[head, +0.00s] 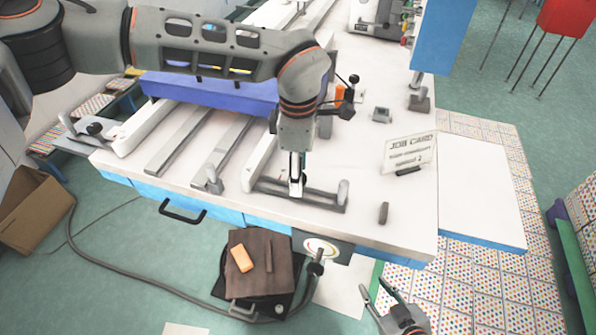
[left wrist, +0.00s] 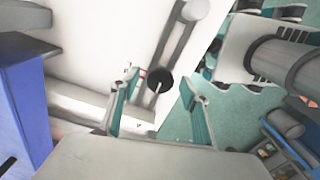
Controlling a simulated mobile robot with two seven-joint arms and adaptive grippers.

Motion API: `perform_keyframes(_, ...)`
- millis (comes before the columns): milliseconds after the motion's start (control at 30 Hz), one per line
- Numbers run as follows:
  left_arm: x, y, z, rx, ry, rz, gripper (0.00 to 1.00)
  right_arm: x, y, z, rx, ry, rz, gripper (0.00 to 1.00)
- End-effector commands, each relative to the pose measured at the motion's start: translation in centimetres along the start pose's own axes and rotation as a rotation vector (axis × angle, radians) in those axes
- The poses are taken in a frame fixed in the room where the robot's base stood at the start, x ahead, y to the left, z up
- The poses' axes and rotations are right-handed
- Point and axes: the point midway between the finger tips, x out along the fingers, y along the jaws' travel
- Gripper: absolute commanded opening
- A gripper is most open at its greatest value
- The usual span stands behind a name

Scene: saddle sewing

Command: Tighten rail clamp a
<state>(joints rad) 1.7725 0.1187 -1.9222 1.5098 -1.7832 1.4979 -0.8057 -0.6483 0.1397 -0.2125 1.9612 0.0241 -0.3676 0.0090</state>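A grey rail clamp (head: 325,204) lies near the front edge of the white table, a flat bar with a rounded upright post at its right end. No label shows which clamp is a. My left gripper (head: 297,188) points down over this bar. In the left wrist view a round black knob (left wrist: 160,82) with a pale pin shows between the spread fingers of my left gripper (left wrist: 160,105). The fingers look apart from it; the height gap is hard to judge. In the head view my gripper hides the knob. My right gripper (head: 385,298) is open and empty, beyond the table's front.
A similar fixture with a black knob (head: 95,128) is at the left. A blue beam (head: 210,90) lies behind my left arm. A job card (head: 410,152) stands at the right, near a small grey cylinder (head: 383,213). A brown pad (head: 260,262) is below the front edge.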

Motion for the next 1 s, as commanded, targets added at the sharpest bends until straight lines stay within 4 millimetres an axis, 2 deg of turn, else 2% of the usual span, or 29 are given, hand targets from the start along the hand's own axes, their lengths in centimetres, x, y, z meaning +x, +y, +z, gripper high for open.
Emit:
perform_keyframes(233,0.0,-0.1,0.0,0.0,0.001,-0.002,0.46,0.0,0.1,0.1,-0.003,-0.002,0.001,0.32)
perform_keyframes(367,-0.8,0.0,0.0,-0.001,0.0,-0.001,0.46,0.0,0.1,0.1,-0.002,-0.002,0.001,0.32)
perform_keyframes(800,-9.1,0.1,-0.1,-0.001,0.001,0.002,0.46,0.0,0.0,0.0,0.0,0.0,0.0,0.32)
perform_keyframes(1000,-11.4,0.0,0.0,-0.001,0.0,0.001,0.46,0.0,0.0,0.0,0.0,0.0,0.0,0.32)
